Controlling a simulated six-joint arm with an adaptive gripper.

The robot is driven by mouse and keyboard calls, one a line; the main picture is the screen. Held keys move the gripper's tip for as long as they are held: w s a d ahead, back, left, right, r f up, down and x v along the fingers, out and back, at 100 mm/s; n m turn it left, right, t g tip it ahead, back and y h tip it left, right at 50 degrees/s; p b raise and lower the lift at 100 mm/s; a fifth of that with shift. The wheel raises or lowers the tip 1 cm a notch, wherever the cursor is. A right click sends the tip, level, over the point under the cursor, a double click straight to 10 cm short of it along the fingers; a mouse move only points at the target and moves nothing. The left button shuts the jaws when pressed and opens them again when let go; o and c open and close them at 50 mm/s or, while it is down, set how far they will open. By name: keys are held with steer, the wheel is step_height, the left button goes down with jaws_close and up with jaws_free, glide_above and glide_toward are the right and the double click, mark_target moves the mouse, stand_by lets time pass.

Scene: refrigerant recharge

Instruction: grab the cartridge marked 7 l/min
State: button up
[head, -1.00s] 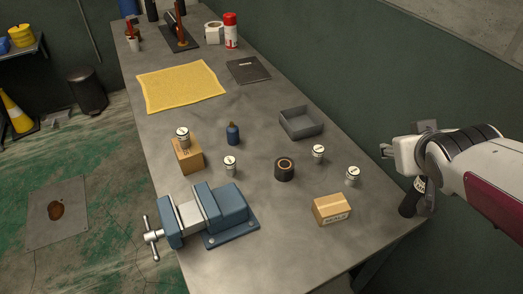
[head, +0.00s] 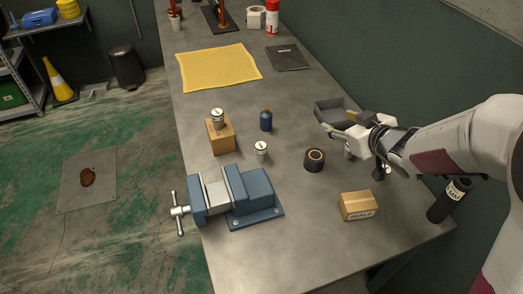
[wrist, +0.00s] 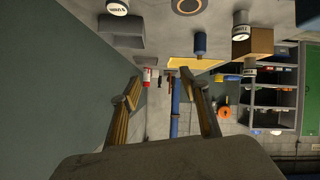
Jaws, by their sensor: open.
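Small white cartridges with dark bands stand upright: one (head: 217,116) on a cardboard box (head: 222,138), one (head: 261,148) on the bench before it. Another cartridge (head: 348,154) is partly hidden below my gripper. A fourth, seen earlier at the right, is not visible behind my arm. My gripper (wrist: 160,86) is open and empty, above the bench near the grey tray (head: 327,106).
A black tape roll (head: 314,160), a blue bottle (head: 266,121) and a small carton (head: 358,206) stand on the bench (head: 300,235). A blue vise (head: 235,196) is at the front left. A yellow cloth (head: 218,67) lies farther back. The wall is close on the right.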

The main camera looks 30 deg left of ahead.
steer(key=s+a+f+n+g+y, duration=0.2)
steer(key=s+a+f+g+y, duration=0.1)
steer(key=a+f, duration=0.4)
steer(key=n+g+y, duration=0.2)
steer(key=g, duration=0.1)
glide_toward(263, 147)
steer(key=x, duration=0.3)
steer(key=shift+s+a, duration=0.2)
steer(key=shift+s, duration=0.2)
steer(key=shift+f, duration=0.1)
steer(key=shift+x, duration=1.3)
steer(key=shift+w, duration=0.1)
steer(key=shift+w+x, duration=0.2)
steer(key=shift+x, duration=1.1)
steer(key=shift+w+x, duration=0.15)
steer(key=shift+x, duration=1.15)
steer(key=shift+d, duration=0.15)
steer(key=c, duration=1.3)
